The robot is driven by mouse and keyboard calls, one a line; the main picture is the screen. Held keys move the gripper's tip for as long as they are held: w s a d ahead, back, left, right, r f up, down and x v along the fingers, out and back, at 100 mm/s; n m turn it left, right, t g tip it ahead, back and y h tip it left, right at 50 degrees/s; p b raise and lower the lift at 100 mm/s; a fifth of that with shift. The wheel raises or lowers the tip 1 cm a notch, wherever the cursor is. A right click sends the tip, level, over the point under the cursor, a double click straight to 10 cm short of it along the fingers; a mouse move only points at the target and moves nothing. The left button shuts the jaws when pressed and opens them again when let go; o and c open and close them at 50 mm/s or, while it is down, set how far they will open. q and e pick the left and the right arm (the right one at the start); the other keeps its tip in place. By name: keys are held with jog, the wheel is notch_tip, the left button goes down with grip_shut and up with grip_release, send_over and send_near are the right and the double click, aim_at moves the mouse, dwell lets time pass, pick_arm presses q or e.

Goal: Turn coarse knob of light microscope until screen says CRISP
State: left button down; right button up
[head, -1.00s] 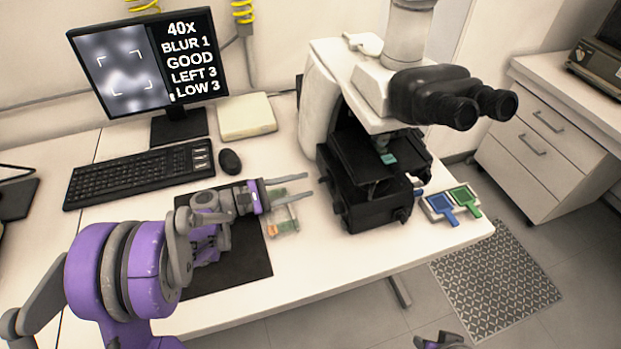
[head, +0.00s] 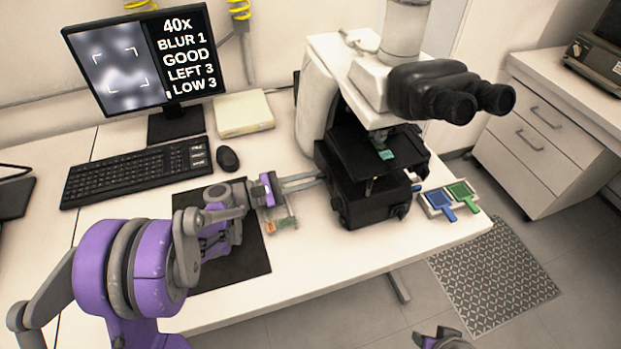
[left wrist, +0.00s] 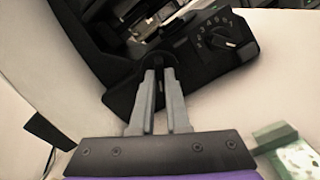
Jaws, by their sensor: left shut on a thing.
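The light microscope (head: 318,110) stands on the white table, white above with a black base and black eyepieces. My left gripper (head: 322,178) reaches its left side in the head view. In the left wrist view its two grey fingers (left wrist: 160,75) are shut on a round black knob (left wrist: 158,60), apparently the coarse knob; the fingers hide part of it. The screen (head: 148,60) reads "40x, BLUR 1, GOOD, LEFT 3, LOW 3" beside a blurred grey picture. My right gripper (head: 440,338) only just shows at the bottom edge, too cut off to judge.
A small clear box (head: 282,222) with coloured pieces sits under my left gripper. Keyboard (head: 138,172), mouse (head: 228,158) and a pale box (head: 243,113) lie behind. Blue (head: 438,202) and green (head: 462,192) pieces lie in holders right of the microscope. A numbered dial (left wrist: 228,38) is close by the knob.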

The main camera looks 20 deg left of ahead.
pick_arm(q)
jog(key=shift+m, duration=0.7)
jog(key=c, duration=0.9)
grip_release()
jog(key=v, duration=1.1)
jog(key=shift+d, duration=0.1)
